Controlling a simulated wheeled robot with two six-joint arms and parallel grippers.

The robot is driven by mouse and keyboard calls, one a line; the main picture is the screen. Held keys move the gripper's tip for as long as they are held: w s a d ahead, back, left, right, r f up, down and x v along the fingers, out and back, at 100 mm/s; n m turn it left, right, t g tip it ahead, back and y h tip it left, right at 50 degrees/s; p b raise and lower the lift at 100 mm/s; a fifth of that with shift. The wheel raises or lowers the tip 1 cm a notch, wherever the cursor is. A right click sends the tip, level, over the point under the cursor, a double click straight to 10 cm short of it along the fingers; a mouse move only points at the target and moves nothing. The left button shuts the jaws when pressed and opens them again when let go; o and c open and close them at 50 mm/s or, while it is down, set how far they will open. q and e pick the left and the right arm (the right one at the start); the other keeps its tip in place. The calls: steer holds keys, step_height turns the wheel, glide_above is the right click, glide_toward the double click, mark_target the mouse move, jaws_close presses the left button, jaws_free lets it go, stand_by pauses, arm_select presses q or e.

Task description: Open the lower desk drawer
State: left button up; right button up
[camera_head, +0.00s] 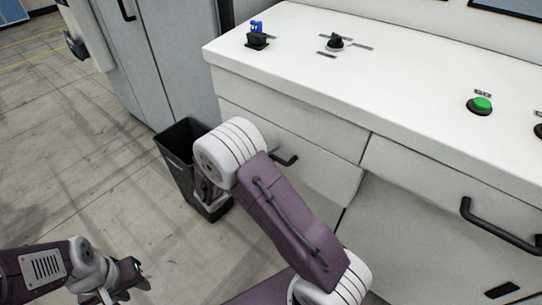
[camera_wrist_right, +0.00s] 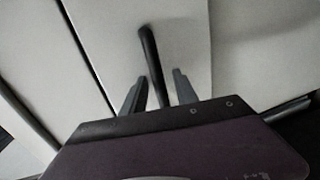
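The white desk (camera_head: 300,70) has drawer fronts on its left side. A black bar handle (camera_head: 285,159) sits on the front panel (camera_head: 325,175) below the upper seam; my right arm partly covers this area. In the right wrist view a dark bar handle (camera_wrist_right: 149,55) runs between the two fingers of my right gripper (camera_wrist_right: 160,92). The fingers are apart, with a small gap on each side of the bar.
A black bin (camera_head: 178,140) stands on the floor left of the drawers, close to my right arm. A grey cabinet (camera_head: 165,50) is behind it. The desktop holds a blue switch (camera_head: 257,28), a black knob (camera_head: 335,41) and a green button (camera_head: 481,104). Another handle (camera_head: 495,228) is at right.

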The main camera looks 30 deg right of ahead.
jaws_close()
stand_by(1.4)
